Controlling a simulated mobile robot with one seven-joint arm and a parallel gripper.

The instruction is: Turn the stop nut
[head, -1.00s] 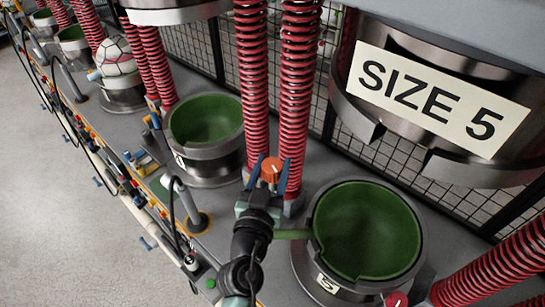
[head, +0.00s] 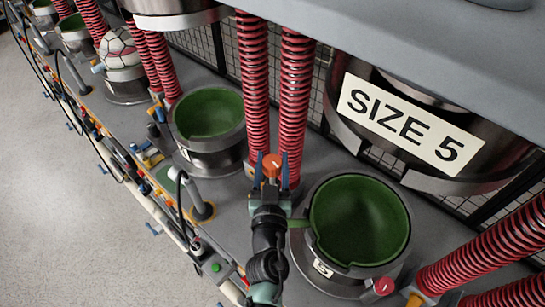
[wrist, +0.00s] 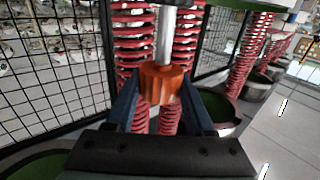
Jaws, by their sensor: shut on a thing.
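The stop nut is an orange ribbed knob (head: 271,163). In the wrist view the nut (wrist: 163,84) sits on an upright grey rod (wrist: 166,35), in front of red springs. My gripper (head: 271,175) has its two blue fingers on either side of the nut and is shut on it. The fingers also show in the wrist view (wrist: 163,100), one at each side of the nut. The nut's far side is hidden.
A green-lined bowl marked 5 (head: 360,222) stands close right of my gripper. Another green bowl (head: 208,113) is at the left. Red springs (head: 296,95) rise just behind the nut. The SIZE 5 upper mould (head: 430,150) hangs at the right. Wire mesh (wrist: 55,70) stands behind.

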